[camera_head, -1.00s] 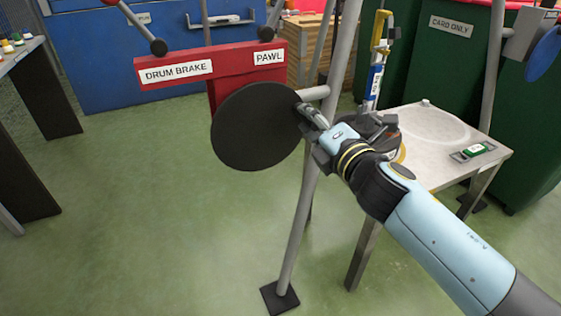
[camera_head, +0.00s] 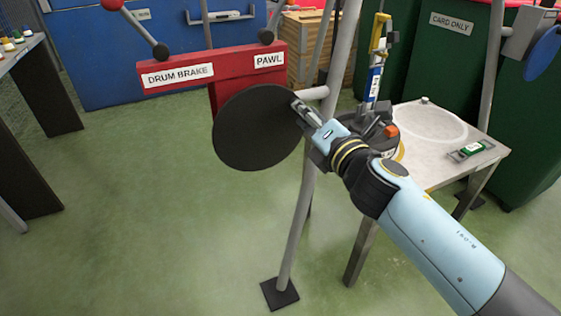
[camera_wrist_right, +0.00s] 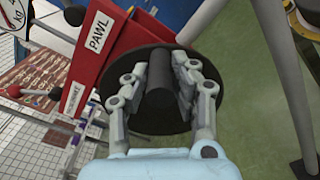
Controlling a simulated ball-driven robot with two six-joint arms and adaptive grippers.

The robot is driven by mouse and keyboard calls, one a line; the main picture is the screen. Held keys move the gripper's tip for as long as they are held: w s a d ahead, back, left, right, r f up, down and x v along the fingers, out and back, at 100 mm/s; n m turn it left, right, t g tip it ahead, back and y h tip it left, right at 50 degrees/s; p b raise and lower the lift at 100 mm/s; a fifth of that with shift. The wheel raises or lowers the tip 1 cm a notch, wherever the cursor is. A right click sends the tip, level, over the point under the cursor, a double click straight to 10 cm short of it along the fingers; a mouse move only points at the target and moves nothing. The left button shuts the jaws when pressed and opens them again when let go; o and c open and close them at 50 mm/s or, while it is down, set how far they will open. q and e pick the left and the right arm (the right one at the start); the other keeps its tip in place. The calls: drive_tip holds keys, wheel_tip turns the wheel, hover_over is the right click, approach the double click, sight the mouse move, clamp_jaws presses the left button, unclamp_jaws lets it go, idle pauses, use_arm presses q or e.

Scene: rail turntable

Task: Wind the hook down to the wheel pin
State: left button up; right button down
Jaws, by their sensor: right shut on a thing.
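A black round disc (camera_head: 255,128) is mounted at the front of the red winch frame. My right gripper (camera_head: 303,110) is at the disc's right edge. In the right wrist view its two fingers (camera_wrist_right: 168,98) are closed on a dark cylindrical crank handle (camera_wrist_right: 186,68) in front of the disc (camera_wrist_right: 152,118). A yellow hook-like part (camera_head: 380,32) stands above a blue-and-white labelled body (camera_head: 374,82), over a dark round piece on the steel table. My wrist partly hides that round piece, and I cannot make out a wheel pin. My left gripper is out of view.
The red panel (camera_head: 225,69) carries DRUM BRAKE and PAWL labels and ball-ended levers (camera_head: 160,50). A grey frame leg (camera_head: 297,225) passes close behind my gripper. The steel table (camera_head: 440,165) is to the right, with a small green device (camera_head: 473,148). Green floor is open at lower left.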

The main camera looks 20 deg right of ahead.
sight(283, 95)
drive_tip(key=shift+a+r+n+p, duration=0.45)
drive_tip(key=shift+r+n, duration=0.25)
drive_tip(key=shift+w+a+r+n, duration=0.1)
drive_tip(key=shift+a+r+n, duration=0.1)
drive_tip(key=shift+n, duration=0.2)
drive_tip(key=shift+a+r+n+p, duration=0.35)
drive_tip(key=shift+a+n+p, duration=0.2)
drive_tip(key=shift+n, duration=0.35)
drive_tip(key=c, duration=1.5)
unclamp_jaws()
drive_tip(key=o, duration=0.6)
drive_tip(key=shift+a, duration=0.2)
drive_tip(key=shift+d+f, duration=0.15)
